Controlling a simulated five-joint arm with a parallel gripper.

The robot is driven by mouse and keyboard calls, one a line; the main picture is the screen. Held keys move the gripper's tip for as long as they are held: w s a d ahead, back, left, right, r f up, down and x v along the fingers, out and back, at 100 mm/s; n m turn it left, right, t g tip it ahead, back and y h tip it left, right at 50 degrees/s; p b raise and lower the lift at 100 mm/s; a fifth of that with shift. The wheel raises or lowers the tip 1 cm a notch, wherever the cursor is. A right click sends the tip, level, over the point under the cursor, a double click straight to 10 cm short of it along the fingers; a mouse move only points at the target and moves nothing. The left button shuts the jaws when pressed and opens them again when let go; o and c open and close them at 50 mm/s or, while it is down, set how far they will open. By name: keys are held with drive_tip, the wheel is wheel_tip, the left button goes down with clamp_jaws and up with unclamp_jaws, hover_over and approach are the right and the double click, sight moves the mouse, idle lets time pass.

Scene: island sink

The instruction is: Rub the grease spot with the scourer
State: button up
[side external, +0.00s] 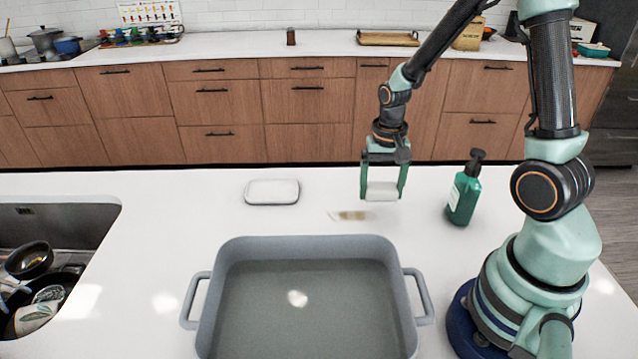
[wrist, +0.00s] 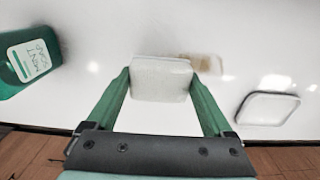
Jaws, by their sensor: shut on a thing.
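My gripper (side external: 383,190) is shut on a white block, the scourer (side external: 382,191), held between its two green fingers above the white counter. In the wrist view the scourer (wrist: 161,79) sits between the fingertips. The grease spot (side external: 352,215) is a small tan smear on the counter, lower left of the scourer in the side view. In the wrist view the grease spot (wrist: 207,63) shows just right of the scourer, partly hidden behind it. The scourer appears to be raised off the counter and apart from most of the spot.
A grey basin (side external: 230,300) with water stands in front of the spot. A green soap bottle (side external: 464,190) stands to the right. A white dish (side external: 272,192) lies at the left. A sink (side external: 90,212) with dishes is at the far left. The counter around the spot is clear.

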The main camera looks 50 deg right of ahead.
sight(380, 202)
drive_tip(key=shift+f, duration=2)
drive_tip(key=shift+w+a+f, duration=0.25)
drive_tip(key=shift+w+f, duration=0.05)
drive_tip(key=shift+f, duration=0.2)
drive_tip(key=shift+c, duration=0.7)
drive_tip(key=shift+w+a+f, duration=0.2)
drive_tip(key=shift+w+a, duration=0.85)
drive_tip(key=shift+a, duration=0.05)
drive_tip(key=shift+w+a, duration=2.95)
drive_tip(key=shift+s+d, duration=4.25)
drive_tip(key=shift+r, duration=4.05)
